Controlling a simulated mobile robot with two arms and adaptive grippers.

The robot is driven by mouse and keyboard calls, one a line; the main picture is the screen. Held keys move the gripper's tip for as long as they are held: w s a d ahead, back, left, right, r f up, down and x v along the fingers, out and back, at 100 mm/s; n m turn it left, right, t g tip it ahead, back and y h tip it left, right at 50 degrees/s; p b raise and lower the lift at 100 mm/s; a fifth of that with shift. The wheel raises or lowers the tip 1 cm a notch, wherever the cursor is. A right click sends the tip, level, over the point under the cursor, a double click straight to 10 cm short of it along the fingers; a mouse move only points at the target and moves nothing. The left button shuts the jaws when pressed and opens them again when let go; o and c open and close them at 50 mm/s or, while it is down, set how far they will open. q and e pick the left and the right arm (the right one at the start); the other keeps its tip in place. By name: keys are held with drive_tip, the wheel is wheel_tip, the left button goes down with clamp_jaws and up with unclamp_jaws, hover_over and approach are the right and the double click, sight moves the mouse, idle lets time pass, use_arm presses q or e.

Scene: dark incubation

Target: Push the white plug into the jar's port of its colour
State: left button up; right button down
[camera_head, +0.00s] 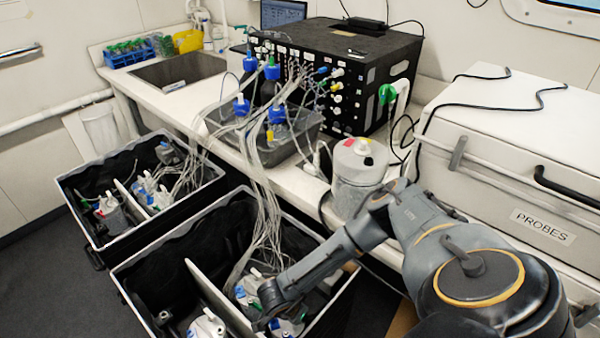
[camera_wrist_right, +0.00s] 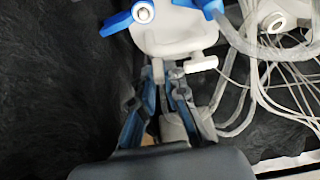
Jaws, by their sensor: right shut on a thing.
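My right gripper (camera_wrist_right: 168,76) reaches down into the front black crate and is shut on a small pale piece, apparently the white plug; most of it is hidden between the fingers. In the head view the right gripper (camera_head: 268,308) is low in the crate, its fingertips unclear. Just beyond the fingertips in the wrist view is a whitish jar (camera_wrist_right: 176,32) with blue fittings (camera_wrist_right: 143,12) and a short white port or stub (camera_wrist_right: 203,63) at its near side. I cannot tell whether the plug touches the jar. My left gripper is not in view.
The front crate (camera_head: 160,312) has a light divider (camera_head: 215,300) and several jars with tubes. Many clear tubes (camera_head: 265,215) hang from the bench into it. A second crate (camera_head: 85,225) stands behind left.

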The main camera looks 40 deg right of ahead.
drive_tip(key=shift+f, duration=0.35)
drive_tip(key=c, duration=1.3)
unclamp_jaws()
